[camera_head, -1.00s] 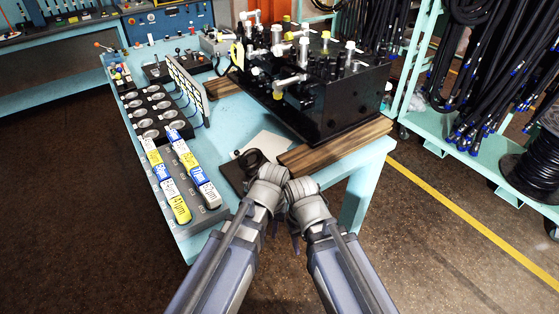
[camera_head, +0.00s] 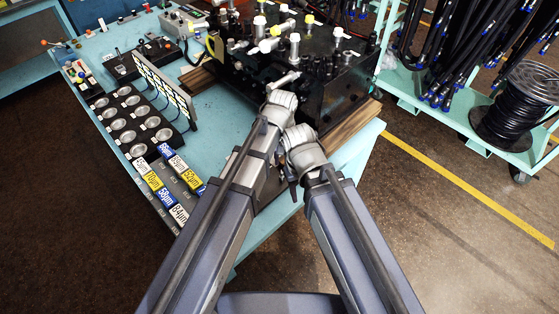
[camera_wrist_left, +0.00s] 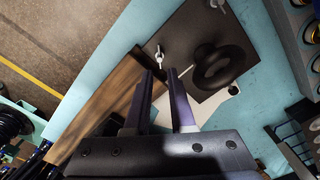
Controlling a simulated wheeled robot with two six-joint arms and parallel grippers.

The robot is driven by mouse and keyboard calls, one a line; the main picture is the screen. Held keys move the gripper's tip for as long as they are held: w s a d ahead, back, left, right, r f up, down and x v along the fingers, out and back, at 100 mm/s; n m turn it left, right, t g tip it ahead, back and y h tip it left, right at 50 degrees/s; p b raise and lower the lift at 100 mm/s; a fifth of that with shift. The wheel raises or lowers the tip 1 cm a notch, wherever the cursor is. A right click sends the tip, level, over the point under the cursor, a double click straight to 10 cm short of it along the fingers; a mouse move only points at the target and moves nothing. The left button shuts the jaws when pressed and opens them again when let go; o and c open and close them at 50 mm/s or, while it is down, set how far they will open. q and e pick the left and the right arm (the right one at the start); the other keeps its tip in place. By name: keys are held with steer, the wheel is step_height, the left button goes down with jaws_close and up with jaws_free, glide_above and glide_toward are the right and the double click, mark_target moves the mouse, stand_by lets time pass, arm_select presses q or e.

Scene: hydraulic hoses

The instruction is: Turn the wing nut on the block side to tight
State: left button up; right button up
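In the left wrist view a small bright metal wing nut (camera_wrist_left: 158,58) stands at the edge of a dark plate (camera_wrist_left: 188,38), near the wooden beam. A second metal piece (camera_wrist_left: 217,4) is at the plate's far edge. A black ring-shaped part (camera_wrist_left: 220,65) lies on the plate. My left gripper (camera_wrist_left: 160,74) is open, its two fingers apart, with the near wing nut just beyond and between the tips; contact cannot be judged. In the head view my left gripper (camera_head: 279,163) is mostly hidden by the arms. My right gripper (camera_head: 293,188) is close beside it, its fingers barely visible.
The black block (camera_head: 340,105) with its fittings stands on wooden beams (camera_head: 350,132) on the blue bench (camera_head: 215,110). A labelled rack (camera_head: 165,185) and round cups (camera_head: 125,120) are at left. A hose rack (camera_head: 470,130) stands right. Floor is free in front.

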mark_target(282, 175)
arm_select(q)
steer(key=shift+f+b, duration=3.95)
steer(key=shift+b, duration=0.05)
steer(key=shift+c, duration=0.2)
jaws_close()
